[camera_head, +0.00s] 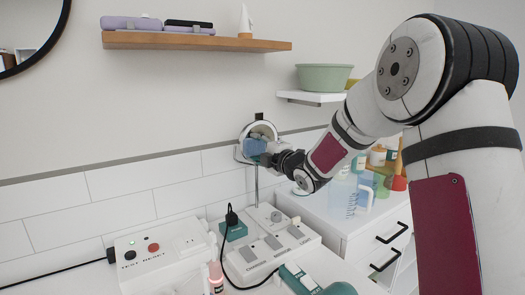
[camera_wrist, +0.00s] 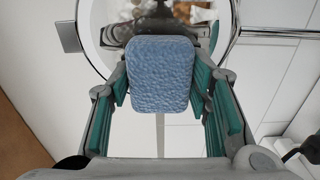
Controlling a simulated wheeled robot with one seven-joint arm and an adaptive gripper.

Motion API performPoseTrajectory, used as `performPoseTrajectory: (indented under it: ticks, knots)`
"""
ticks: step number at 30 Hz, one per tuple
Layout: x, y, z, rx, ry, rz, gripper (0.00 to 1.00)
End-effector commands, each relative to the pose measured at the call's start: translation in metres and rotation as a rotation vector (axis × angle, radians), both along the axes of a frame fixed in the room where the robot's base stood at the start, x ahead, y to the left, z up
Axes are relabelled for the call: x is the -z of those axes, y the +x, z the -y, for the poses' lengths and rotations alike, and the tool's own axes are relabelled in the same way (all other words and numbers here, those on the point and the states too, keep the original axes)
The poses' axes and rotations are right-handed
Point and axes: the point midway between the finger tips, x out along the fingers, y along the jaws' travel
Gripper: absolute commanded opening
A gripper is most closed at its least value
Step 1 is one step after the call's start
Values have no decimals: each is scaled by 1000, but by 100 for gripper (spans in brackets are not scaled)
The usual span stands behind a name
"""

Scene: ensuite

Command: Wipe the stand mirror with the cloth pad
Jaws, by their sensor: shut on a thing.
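The stand mirror (camera_head: 263,129) is a small round mirror on a thin post, in the middle of the head view near the tiled wall. In the wrist view its round face (camera_wrist: 92,30) fills the top, behind the pad. My gripper (camera_head: 268,155) is in front of the mirror's lower part. In the wrist view my gripper (camera_wrist: 160,95) is shut on the blue cloth pad (camera_wrist: 158,75), one teal finger on each side. The pad (camera_head: 254,147) covers part of the mirror face in the head view. I cannot tell whether it touches the glass.
A white box with red and black buttons (camera_head: 158,255) and a switch panel (camera_head: 268,245) with a teal plug (camera_head: 235,229) stand below the mirror. A wooden shelf (camera_head: 200,41) hangs above. A jug and bottles crowd the white cabinet (camera_head: 335,215) at right.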

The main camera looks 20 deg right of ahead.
Motion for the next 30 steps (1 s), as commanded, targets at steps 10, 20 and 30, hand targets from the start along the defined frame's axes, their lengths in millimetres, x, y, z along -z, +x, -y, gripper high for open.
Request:
performPoseTrajectory:
  ticks: [10, 20, 30]
  knots:
    - [-5, -3, -10, 1, -1, 0, 15]
    - [-10, 3, 5, 4, -1, 1, 15]
    - [-9, 10, 28, 3, 0, -1, 15]
